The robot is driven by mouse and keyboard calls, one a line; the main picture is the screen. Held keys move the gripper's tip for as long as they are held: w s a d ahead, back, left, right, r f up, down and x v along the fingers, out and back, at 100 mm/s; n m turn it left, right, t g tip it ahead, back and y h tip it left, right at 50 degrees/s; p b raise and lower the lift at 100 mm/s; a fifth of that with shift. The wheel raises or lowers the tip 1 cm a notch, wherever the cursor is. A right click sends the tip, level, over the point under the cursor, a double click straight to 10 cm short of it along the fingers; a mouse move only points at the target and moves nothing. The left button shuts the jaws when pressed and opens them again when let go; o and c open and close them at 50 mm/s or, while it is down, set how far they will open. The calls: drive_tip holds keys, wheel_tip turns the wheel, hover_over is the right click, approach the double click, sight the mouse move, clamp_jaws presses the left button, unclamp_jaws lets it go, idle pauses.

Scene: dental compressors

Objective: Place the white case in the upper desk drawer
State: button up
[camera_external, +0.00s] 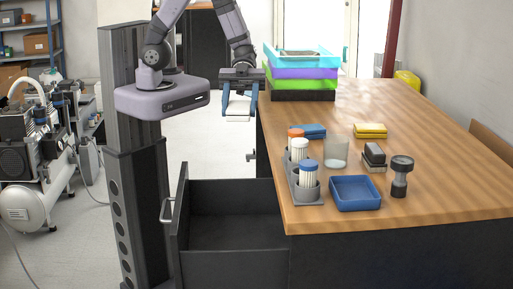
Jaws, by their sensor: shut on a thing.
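My gripper (240,105) hangs pointing down, to the left of the desk's edge and above the floor. It is shut on the white case (238,119), a small pale block whose lower part shows between and below the blue fingers. The upper part of the case is hidden by the fingers. The upper desk drawer (230,268) is dark and stands pulled out to the left of the desk, in the foreground. Its visible inside looks empty. In the picture, my gripper is above the drawer; the exact depth between them is hard to tell.
The wooden desk (430,130) carries stacked coloured trays (301,72), a grey holder with bottles (303,190), a blue tray (355,193), a glass (336,153) and a yellow case (370,130). A compressor (25,160) stands at left. The drawer's handle (167,209) sticks out left.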

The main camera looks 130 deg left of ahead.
wheel_tip(320, 180, up, 3)
drive_tip(key=shift+w+r, duration=0.1)
drive_tip(key=shift+r, duration=0.1)
drive_tip(key=w+a+r+n+t+y, duration=0.1)
drive_tip(key=w+a+n+t+y, duration=0.3)
drive_tip(key=w+a, duration=0.35)
drive_tip(key=n+g+y, duration=0.3)
drive_tip(key=n+y, duration=1.2)
drive_tip(key=y, duration=0.1)
hover_over(331, 123)
drive_tip(key=f, duration=0.1)
drive_tip(key=shift+a+f+p, duration=0.1)
drive_tip(key=shift+f+p, duration=1)
drive_tip(key=shift+f, duration=6.55)
